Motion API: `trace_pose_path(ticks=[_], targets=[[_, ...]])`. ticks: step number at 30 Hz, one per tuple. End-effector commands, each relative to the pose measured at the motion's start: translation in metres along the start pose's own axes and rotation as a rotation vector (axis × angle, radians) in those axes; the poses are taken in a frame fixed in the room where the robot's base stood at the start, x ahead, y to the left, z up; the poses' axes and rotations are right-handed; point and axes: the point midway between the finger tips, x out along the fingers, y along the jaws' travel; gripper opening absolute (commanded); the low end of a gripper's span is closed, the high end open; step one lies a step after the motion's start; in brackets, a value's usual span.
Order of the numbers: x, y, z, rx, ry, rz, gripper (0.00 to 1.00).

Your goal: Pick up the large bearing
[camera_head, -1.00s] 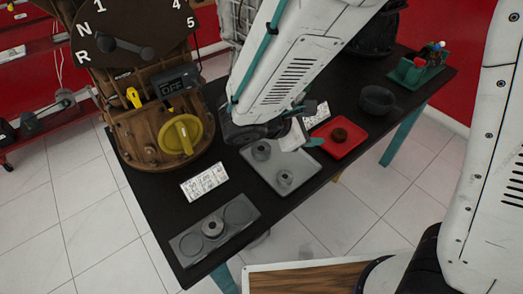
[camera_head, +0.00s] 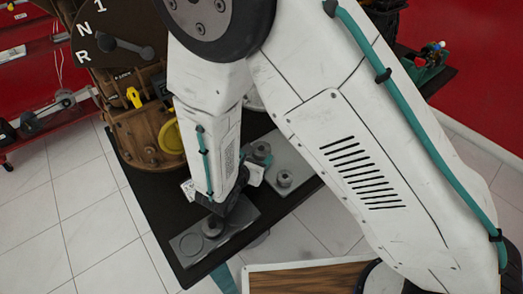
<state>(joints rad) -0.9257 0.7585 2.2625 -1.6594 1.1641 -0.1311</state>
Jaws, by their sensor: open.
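A grey holder (camera_head: 188,246) with round recesses lies at the front left corner of the black table. A grey ring-shaped part (camera_head: 212,229), which looks like a bearing, sits in its middle. My gripper (camera_head: 218,210) is low over this holder, pointing down, close above the ring. It is open, but its fingertips are dark and partly hidden, so contact cannot be told. Which ring is largest is unclear.
A brown engine trainer (camera_head: 140,135) stands at the left rear, close to my arm. A green box (camera_head: 428,65) stands at the far right. My arm covers the table's right part.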

Motion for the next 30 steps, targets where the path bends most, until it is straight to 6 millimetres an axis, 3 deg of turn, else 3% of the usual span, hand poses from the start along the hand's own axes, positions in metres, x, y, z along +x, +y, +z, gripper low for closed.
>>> trace_pose_path(ticks=[4,11,12,16,30], targets=[[0.016,0.0,0.0,0.001,0.0,-0.001,0.61],[0.018,0.0,0.0,0.001,0.0,0.001,0.61],[0.018,0.0,0.0,0.001,0.0,0.001,0.58],[0.018,0.0,0.0,0.001,0.0,0.001,0.24],[0.014,0.001,0.01,0.002,-0.001,0.001,0.24]])
